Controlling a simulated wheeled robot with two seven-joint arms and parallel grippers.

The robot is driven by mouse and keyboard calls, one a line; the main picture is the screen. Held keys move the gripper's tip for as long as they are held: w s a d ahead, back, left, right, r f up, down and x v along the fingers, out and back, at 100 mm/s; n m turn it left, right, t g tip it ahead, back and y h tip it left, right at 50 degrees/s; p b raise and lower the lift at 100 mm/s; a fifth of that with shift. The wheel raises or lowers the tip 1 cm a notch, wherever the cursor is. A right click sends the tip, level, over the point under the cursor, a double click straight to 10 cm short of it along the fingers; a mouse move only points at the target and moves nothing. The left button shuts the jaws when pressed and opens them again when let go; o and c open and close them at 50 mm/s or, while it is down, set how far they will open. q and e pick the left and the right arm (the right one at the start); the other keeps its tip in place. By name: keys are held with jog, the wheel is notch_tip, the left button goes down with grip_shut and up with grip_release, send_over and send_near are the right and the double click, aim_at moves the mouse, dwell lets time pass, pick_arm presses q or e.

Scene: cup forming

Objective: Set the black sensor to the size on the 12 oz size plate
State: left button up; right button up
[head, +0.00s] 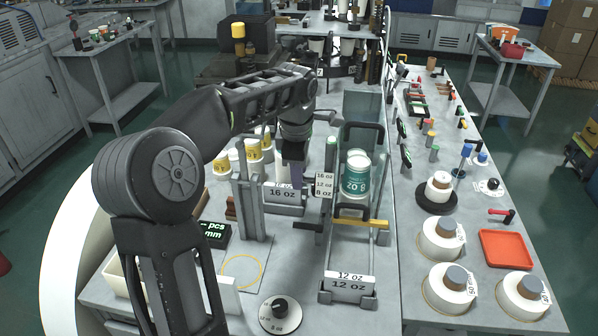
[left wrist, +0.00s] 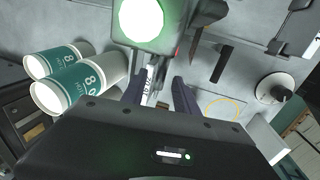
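A white size plate (head: 323,185) listing 16 oz, 12 oz and 8 oz stands beside the cup rack in the middle of the bench. A 16 oz plate (head: 283,193) is left of it, and a 12 oz plate (head: 350,284) is at the rack's front end. My left gripper (head: 291,174) points down above the 16 oz plate. In the left wrist view its two fingers (left wrist: 160,84) are apart, with a narrow lettered strip showing between them; I cannot tell whether they touch it. I cannot pick out the black sensor with certainty. My right gripper is not in view.
Teal and white 8 oz cups (head: 356,178) stand in the rack, close to my left gripper. A black display block (head: 215,233) and a dial (head: 280,312) are at the front left. A red tray (head: 506,249) lies on the right bench.

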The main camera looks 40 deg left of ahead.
pick_arm(q)
jog(key=shift+r, duration=0.15)
notch_tip(320, 180, up, 7)
jog(key=s, duration=0.1)
jog(key=shift+s+d+r, duration=0.2)
jog(key=shift+d, duration=0.15)
dwell(0.5)
